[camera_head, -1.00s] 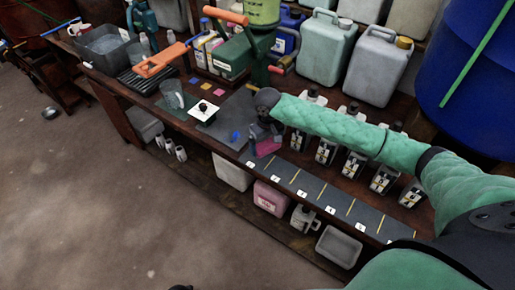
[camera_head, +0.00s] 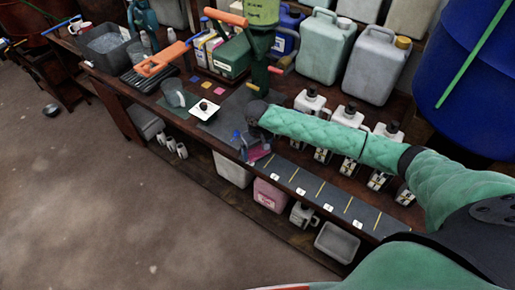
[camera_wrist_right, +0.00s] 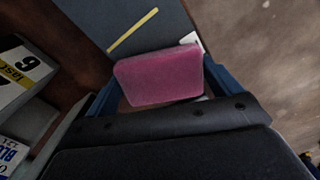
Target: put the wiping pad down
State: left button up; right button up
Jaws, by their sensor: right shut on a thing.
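The wiping pad is a pink block (camera_head: 259,153). It is at the front edge of the bench, by the left end of the numbered strip, in the head view. In the right wrist view the pad (camera_wrist_right: 160,76) sits between the two blue fingers of my right gripper (camera_wrist_right: 160,88), which is shut on it. My right gripper (camera_head: 254,146) is partly hidden by its own wrist in the head view. Whether the pad touches the bench top I cannot tell. My left gripper is not in view.
Several white bottles with black caps (camera_head: 349,115) stand behind the dark numbered strip (camera_head: 330,198). A white square with a black knob (camera_head: 204,111) and a clear beaker (camera_head: 174,97) stand to the left. Large canisters (camera_head: 375,67) stand at the back. A lower shelf holds containers.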

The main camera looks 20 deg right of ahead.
aim_at(257, 150)
jog(key=o, duration=0.7)
jog(key=shift+f, duration=0.1)
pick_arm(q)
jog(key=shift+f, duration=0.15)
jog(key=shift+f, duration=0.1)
pick_arm(e)
jog(key=shift+r, duration=0.5)
pick_arm(q)
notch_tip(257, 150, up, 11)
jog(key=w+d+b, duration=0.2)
jog(key=b, duration=0.1)
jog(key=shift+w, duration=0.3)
pick_arm(e)
notch_tip(257, 150, up, 11)
jog(key=shift+r, duration=0.15)
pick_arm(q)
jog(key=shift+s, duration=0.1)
